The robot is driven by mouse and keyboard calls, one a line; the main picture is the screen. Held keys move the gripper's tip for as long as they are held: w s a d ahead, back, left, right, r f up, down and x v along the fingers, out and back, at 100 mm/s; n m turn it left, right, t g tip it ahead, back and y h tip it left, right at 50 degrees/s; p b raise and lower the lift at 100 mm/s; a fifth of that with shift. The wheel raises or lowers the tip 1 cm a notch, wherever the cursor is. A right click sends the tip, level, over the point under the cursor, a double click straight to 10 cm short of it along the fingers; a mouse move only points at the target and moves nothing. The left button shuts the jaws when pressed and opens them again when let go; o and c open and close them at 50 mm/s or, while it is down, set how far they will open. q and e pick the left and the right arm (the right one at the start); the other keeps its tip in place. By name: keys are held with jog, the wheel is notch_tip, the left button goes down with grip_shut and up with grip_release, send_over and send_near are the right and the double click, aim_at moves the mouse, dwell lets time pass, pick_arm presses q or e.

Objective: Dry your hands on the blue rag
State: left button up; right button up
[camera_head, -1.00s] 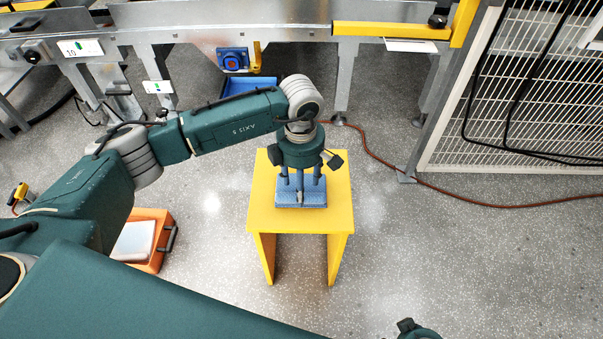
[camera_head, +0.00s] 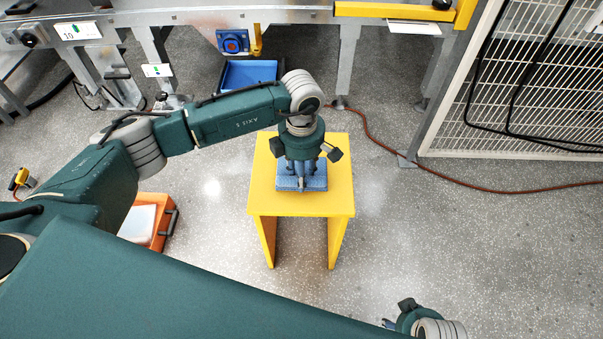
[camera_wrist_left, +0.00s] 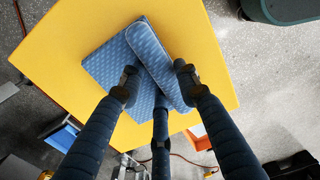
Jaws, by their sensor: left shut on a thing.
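The blue rag (camera_head: 313,183) lies on the yellow stool (camera_head: 262,197), flat with a folded part on top. It also shows in the left wrist view (camera_wrist_left: 112,70). My left gripper (camera_head: 301,187) points straight down at it. In the left wrist view, my left gripper's fingers (camera_wrist_left: 158,82) are closed on the raised blue fold, with the rest of the rag flat beneath. My right gripper (camera_head: 392,323) shows only partly at the bottom edge, pointing left, apart from the stool; its fingers are mostly hidden.
An orange crate (camera_head: 160,232) with pale contents stands on the floor left of the stool. A blue bin (camera_head: 249,74) sits under the metal machine at the back. A red-brown hose (camera_head: 455,184) runs over the floor to the right, by a white mesh fence (camera_head: 520,85).

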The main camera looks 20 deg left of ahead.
dwell(0.4)
pick_arm(q)
jog(key=o, duration=1.3)
jog(key=shift+c, duration=0.2)
jog(key=shift+r, duration=0.1)
